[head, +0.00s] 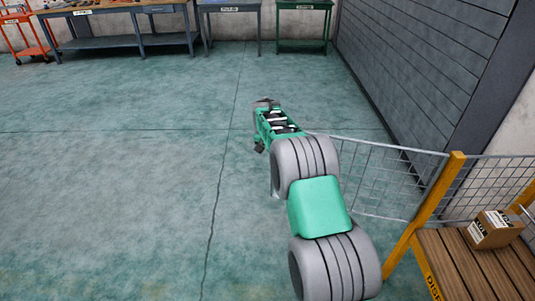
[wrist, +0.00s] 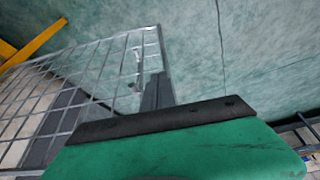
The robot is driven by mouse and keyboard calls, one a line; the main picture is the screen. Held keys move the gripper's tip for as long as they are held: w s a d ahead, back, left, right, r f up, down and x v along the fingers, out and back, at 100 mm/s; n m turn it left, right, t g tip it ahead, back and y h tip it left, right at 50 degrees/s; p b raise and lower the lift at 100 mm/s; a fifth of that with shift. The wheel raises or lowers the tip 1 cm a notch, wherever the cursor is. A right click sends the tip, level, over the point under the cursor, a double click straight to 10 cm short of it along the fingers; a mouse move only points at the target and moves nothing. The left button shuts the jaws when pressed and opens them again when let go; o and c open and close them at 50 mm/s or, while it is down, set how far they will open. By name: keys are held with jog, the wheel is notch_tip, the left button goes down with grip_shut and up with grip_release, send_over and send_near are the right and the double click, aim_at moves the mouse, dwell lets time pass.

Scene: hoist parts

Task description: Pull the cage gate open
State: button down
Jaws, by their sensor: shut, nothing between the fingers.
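The cage gate (head: 385,180) is a grey wire-mesh panel in a tube frame. In the head view it stretches left from a yellow post (head: 438,200), and its far left end is hidden behind my arm. My gripper (head: 266,103) is green with dark grey tips, just beyond the gate's left end, low over the floor. In the wrist view the gate mesh (wrist: 95,75) fills the left side, close beside my dark fingers (wrist: 158,90). A small pale fitting, perhaps the handle, shows at the gate's edge. My fingers are shut and empty; whether they touch the gate I cannot tell.
A slatted wooden platform (head: 465,262) with a cardboard box (head: 494,229) stands at the right, beside more mesh. A grey slatted wall (head: 425,65) rises behind the gate. Workbenches (head: 125,40) line the back. The green floor (head: 120,180) to the left is clear.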

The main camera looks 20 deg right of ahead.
jog(key=shift+w+d, duration=0.35)
jog(key=shift+r, duration=0.1)
jog(key=p+v, duration=0.4)
jog(key=v, duration=0.6)
jog(key=s+a+f+n+g+y, duration=0.1)
jog(key=s+a+f+n+g, duration=0.15)
jog(key=s+f, duration=0.55)
jog(key=s+a+f+n+g+y, duration=0.1)
jog(key=s+a+f+n+g, duration=0.15)
jog(key=s, duration=0.95)
jog(key=s+a+r+n+t, duration=0.1)
jog(key=s+a+r, duration=0.25)
jog(key=s, duration=0.55)
jog(key=s+a+r, duration=0.3)
jog(key=s+r, duration=0.1)
jog(key=s, duration=0.5)
notch_tip(320, 180, up, 8)
jog(key=w+t, duration=0.2)
jog(key=t, duration=0.1)
jog(key=shift+a+n, duration=0.3)
jog(key=shift+a, duration=0.05)
